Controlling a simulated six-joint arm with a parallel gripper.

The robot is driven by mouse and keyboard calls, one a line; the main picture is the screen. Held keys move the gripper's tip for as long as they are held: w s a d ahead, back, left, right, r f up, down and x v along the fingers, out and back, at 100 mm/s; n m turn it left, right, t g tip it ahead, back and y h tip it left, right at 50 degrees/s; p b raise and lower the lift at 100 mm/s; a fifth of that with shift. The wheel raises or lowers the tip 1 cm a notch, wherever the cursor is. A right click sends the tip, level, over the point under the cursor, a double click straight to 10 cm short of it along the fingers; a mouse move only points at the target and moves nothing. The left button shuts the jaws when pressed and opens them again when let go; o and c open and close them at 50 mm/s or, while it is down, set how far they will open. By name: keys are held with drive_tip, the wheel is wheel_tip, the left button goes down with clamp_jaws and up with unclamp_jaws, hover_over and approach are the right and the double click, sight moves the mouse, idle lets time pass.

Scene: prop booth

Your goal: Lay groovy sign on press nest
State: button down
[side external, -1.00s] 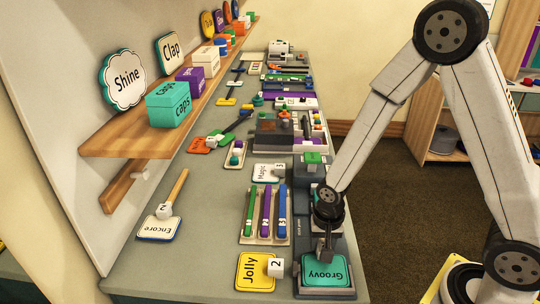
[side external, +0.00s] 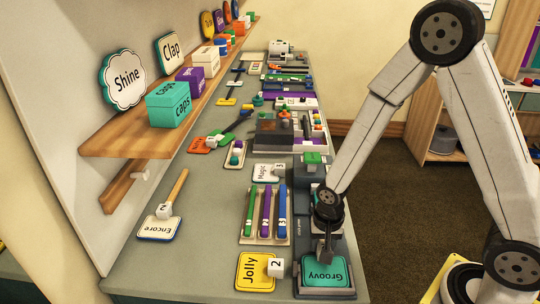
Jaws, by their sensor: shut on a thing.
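The groovy sign (side external: 325,274) is a teal plate with dark lettering and a pale edge, at the front right of the table. It lies flat over the front part of the grey press nest (side external: 301,250), which shows around the sign's edges. My gripper (side external: 324,254) points down at the sign's far edge and is shut on it. The fingertips are small and dark here, and the exact contact is hard to see. I cannot tell whether the sign's underside touches the nest.
A yellow Jolly sign (side external: 252,272) with a white numbered block (side external: 275,267) lies just left of the nest. A tray of coloured bars (side external: 247,236) and a white Magic sign (side external: 264,171) lie behind it. The Encore sign (side external: 158,229) is at left, below the shelf (side external: 150,140).

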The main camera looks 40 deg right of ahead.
idle(0.3)
unclamp_jaws()
idle(0.3)
drive_tip(key=shift+r, duration=4)
drive_tip(key=s+r+n, duration=0.1)
drive_tip(key=n, duration=0.2)
drive_tip(key=s+d+r+n+t, duration=0.1)
drive_tip(key=n, duration=0.2)
drive_tip(key=s+d+r+n+t, duration=0.1)
drive_tip(key=n, duration=0.2)
drive_tip(key=shift+s+d, duration=0.1)
drive_tip(key=shift+s, duration=0.2)
drive_tip(key=shift+r, duration=0.2)
